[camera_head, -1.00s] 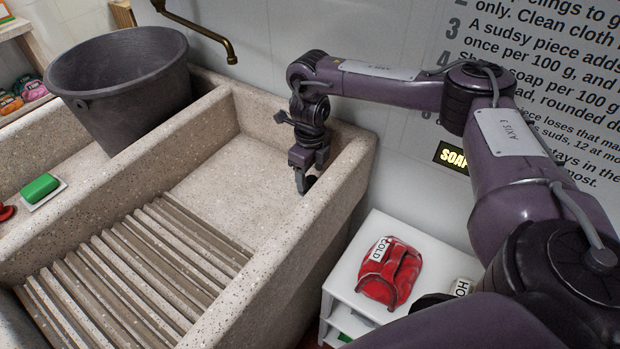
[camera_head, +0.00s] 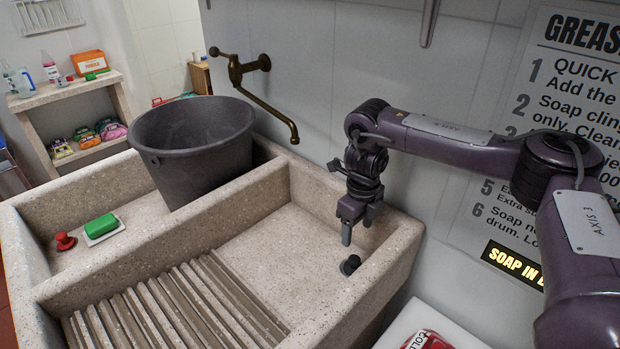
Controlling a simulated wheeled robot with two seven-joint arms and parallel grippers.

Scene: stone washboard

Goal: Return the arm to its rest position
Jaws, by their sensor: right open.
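My right gripper (camera_head: 357,228) points down over the right basin of the stone washboard sink (camera_head: 400,262), near its back right corner. It is open, with nothing between its fingers. My right arm reaches in from the right edge. My left gripper is not in view. A small dark round plug-like piece (camera_head: 350,265) is just below and in front of the right gripper, by the basin's right wall.
A large grey bucket (camera_head: 200,145) sits in the left basin. A green soap bar (camera_head: 101,226) on a white dish and a red knob-like item (camera_head: 65,241) are beside it. A brass tap (camera_head: 270,100) juts from the wall. A red bundle (camera_head: 428,341) lies on a white stand.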

